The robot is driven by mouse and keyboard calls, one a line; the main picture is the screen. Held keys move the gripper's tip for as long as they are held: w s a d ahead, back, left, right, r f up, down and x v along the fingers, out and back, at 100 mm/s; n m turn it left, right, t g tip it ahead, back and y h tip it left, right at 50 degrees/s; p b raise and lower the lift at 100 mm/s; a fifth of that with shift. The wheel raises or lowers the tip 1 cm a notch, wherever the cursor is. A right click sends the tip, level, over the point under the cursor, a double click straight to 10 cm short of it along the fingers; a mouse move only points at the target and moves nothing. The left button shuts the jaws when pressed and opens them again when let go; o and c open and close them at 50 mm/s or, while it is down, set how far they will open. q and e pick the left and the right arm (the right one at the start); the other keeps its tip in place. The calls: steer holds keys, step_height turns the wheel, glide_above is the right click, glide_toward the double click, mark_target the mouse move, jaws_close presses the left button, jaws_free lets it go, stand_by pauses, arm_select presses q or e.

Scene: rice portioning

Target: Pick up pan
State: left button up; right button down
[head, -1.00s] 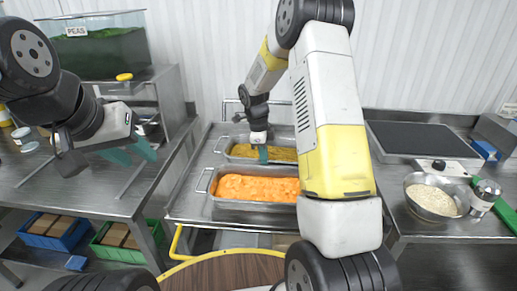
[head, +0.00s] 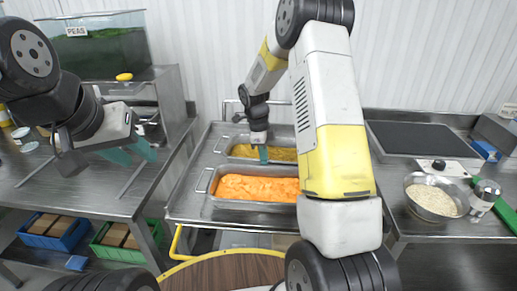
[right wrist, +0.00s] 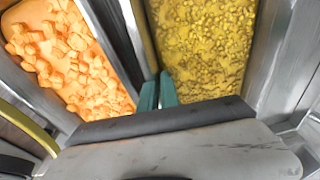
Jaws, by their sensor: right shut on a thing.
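Two metal pans sit side by side on the steel table. The near pan (head: 203,190) holds orange cubes; the far pan (head: 217,149) holds yellow grain-like food. My right gripper (head: 263,154) is at the near long rim of the far pan. In the right wrist view its teal fingers (right wrist: 158,92) are close together on that rim, between the orange and yellow food. Part of both pans is hidden behind my right arm. My left gripper (head: 131,153) is open and empty above the left steel table, well away from the pans.
A scale (head: 428,160), a bowl of pale grains (head: 407,203) and a metal shaker (head: 484,199) stand on the right. A PEAS tank (head: 105,55) stands back left. Blue and green crates lie under the left table. A round wooden surface (head: 225,275) is in front.

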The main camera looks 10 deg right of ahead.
steer(key=shift+r, duration=0.15)
stand_by(0.3)
step_height(320, 180, up, 10)
stand_by(0.4)
